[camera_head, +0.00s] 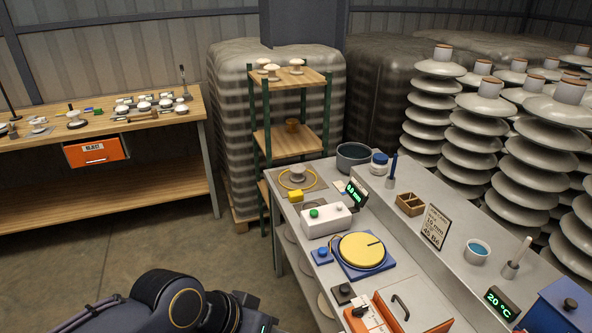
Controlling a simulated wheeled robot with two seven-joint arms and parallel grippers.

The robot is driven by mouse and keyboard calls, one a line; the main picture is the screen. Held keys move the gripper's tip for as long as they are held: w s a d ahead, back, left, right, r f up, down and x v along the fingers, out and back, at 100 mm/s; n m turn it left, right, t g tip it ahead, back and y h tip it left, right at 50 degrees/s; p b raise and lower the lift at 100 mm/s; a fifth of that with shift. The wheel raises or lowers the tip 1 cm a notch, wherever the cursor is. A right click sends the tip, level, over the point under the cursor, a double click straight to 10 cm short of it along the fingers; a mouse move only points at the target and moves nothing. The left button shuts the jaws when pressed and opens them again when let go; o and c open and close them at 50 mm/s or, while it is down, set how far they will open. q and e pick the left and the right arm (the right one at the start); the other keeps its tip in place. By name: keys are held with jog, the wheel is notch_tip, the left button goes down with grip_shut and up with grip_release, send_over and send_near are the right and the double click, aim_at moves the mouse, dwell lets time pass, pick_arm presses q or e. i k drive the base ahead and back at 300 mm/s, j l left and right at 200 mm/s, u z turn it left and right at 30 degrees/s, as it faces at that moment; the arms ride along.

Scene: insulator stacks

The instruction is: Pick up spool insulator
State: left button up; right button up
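I cannot tell for certain which piece is the spool insulator. A small brown spool-shaped piece (292,125) stands on the middle shelf of the wooden rack. Several white insulators (296,66) stand on the rack's top shelf. A white, grey-based insulator (297,173) sits inside a yellow ring at the far left end of the grey bench. My dark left arm comes in along the bottom edge, well below and apart from these pieces. The fingers of my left gripper are outside the picture. My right gripper does not show.
The grey bench (420,255) holds a yellow disc on a blue base (361,250), a white box (326,220) and a grey bowl (352,157). A wooden workbench (110,208) with small parts stands left. Tall insulator stacks (466,150) fill the right. Floor between benches is clear.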

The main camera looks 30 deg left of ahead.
aim_at(297, 169)
jog(key=i+j, duration=0.25)
jog(key=j, duration=0.3)
jog(key=i+j, duration=0.3)
jog(key=j, duration=0.3)
jog(key=i+j+z, duration=0.1)
jog(key=i+j, duration=0.15)
jog(key=j, duration=0.3)
jog(key=i+j, duration=0.25)
jog(key=j, duration=0.35)
jog(key=i+j, duration=0.25)
jog(key=j, duration=0.35)
jog(key=i+j+z, duration=0.1)
jog(key=i+j, duration=0.15)
jog(key=j, duration=0.35)
jog(key=i+j, duration=0.2)
jog(key=j, duration=0.4)
jog(key=i+j+z, duration=0.1)
jog(key=i+j, duration=0.15)
jog(key=j, duration=0.35)
